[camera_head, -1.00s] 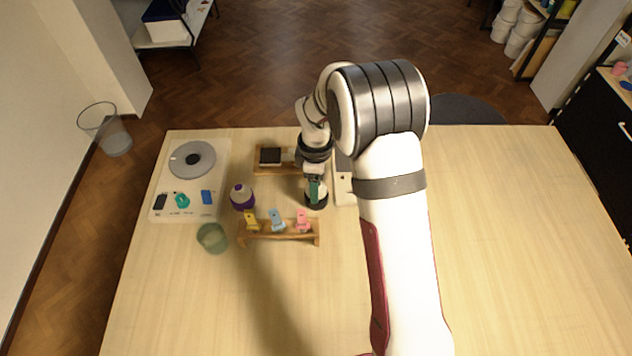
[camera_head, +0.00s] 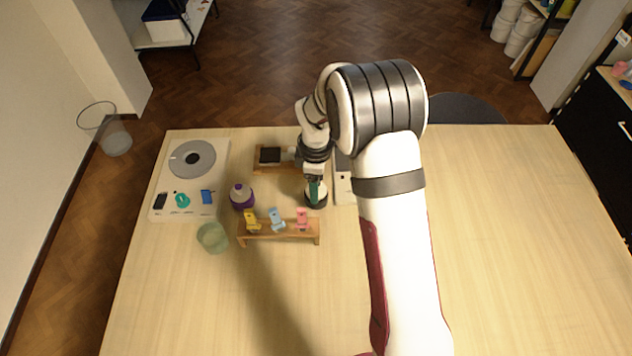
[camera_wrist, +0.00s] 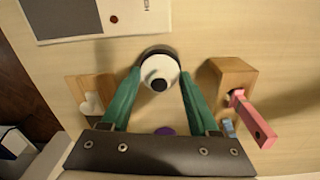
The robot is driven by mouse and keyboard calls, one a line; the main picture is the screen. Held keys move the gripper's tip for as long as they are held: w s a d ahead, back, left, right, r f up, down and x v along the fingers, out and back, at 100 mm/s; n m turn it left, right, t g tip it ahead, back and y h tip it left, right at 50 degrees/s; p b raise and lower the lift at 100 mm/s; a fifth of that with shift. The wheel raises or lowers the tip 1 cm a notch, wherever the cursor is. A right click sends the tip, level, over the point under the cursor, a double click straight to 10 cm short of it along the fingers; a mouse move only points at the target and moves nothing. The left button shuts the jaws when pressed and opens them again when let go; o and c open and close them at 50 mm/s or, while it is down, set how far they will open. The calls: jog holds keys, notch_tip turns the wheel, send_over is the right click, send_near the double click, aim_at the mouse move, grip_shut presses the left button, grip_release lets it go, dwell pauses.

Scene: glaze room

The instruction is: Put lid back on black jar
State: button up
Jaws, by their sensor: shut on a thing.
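The black jar (camera_head: 316,205) stands on the table beneath my gripper (camera_head: 315,190), behind the right part of the peg rack. In the wrist view its dark rim (camera_wrist: 160,49) shows beyond a white lid (camera_wrist: 161,66) with a black knob. My gripper (camera_wrist: 160,78) is shut on the lid, with one green finger on each side. The lid is over the jar's mouth. I cannot tell whether it rests fully on the jar, as the fingers hide part of it.
A purple jar with a white top (camera_head: 242,196) stands to the left. The wooden rack (camera_head: 280,236) with yellow, blue and pink clips is close in front. A green cup (camera_head: 212,237) and a white board (camera_head: 160,200) are further left. A wooden tray (camera_head: 268,169) lies behind.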

dwell(0.4)
jog(key=o, duration=1.4)
jog(key=shift+o, duration=0.3)
jog(key=shift+r, duration=3.55)
grip_shut()
jog(key=shift+f, duration=0.1)
jog(key=shift+f, duration=2.3)
